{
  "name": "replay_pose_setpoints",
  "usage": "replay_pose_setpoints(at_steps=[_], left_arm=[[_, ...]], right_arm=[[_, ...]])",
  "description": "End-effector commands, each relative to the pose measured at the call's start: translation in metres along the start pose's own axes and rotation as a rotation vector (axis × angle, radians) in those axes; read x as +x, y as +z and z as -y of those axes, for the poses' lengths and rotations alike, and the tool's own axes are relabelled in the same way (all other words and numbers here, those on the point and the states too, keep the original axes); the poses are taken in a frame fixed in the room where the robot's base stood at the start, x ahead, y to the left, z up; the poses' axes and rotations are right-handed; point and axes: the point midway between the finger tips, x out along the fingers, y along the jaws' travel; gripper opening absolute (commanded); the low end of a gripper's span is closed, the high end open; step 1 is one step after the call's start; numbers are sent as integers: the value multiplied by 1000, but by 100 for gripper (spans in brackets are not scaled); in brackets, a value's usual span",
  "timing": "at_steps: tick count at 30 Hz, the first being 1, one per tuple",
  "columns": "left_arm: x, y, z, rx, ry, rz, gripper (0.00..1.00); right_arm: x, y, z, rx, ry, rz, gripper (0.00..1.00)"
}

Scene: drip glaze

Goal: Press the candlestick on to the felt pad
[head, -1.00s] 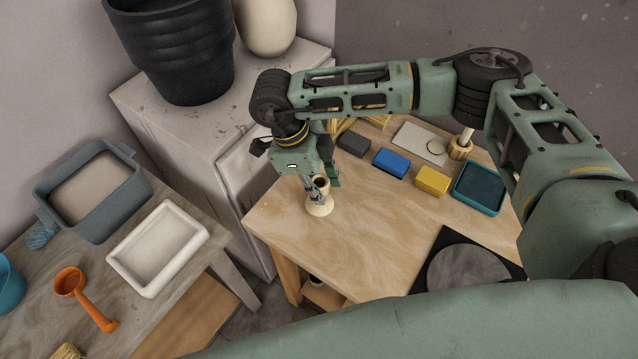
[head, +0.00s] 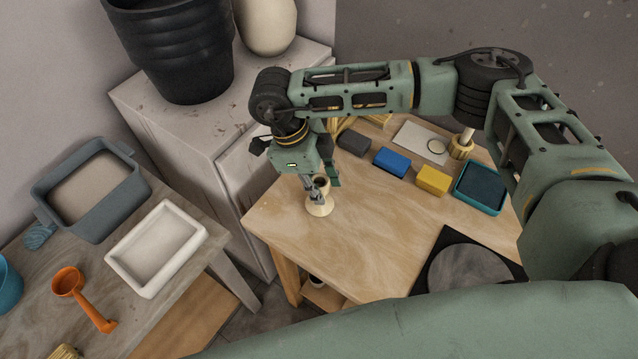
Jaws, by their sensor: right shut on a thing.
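My right gripper (head: 316,192) points down at the left part of the wooden table and is shut on a cream candlestick. The candlestick (head: 321,209) is upright, with its wide round foot at the tabletop; I cannot tell whether the foot bears on the wood. The gripper hides part of its stem. A pale flat pad (head: 411,138) with a dark ring on it lies at the back of the table. A teal tray with a dark inset (head: 481,188) is at the right. I cannot tell for sure which of these is the felt pad. My left gripper is out of view.
Grey (head: 352,143), blue (head: 391,162) and yellow (head: 433,180) blocks lie between candlestick and tray. A ridged holder (head: 461,149) stands behind them. A grey disc (head: 468,272) is at the front right. The table's middle is clear. A cabinet (head: 172,131) stands behind left.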

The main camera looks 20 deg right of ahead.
Motion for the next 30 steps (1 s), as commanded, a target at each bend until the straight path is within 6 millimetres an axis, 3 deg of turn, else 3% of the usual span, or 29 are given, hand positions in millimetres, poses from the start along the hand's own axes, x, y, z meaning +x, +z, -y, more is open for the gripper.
replay_pose_setpoints(at_steps=[30], left_arm=[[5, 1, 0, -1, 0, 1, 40]], right_arm=[[6, 2, 0, -1, 1, -1, 0]])
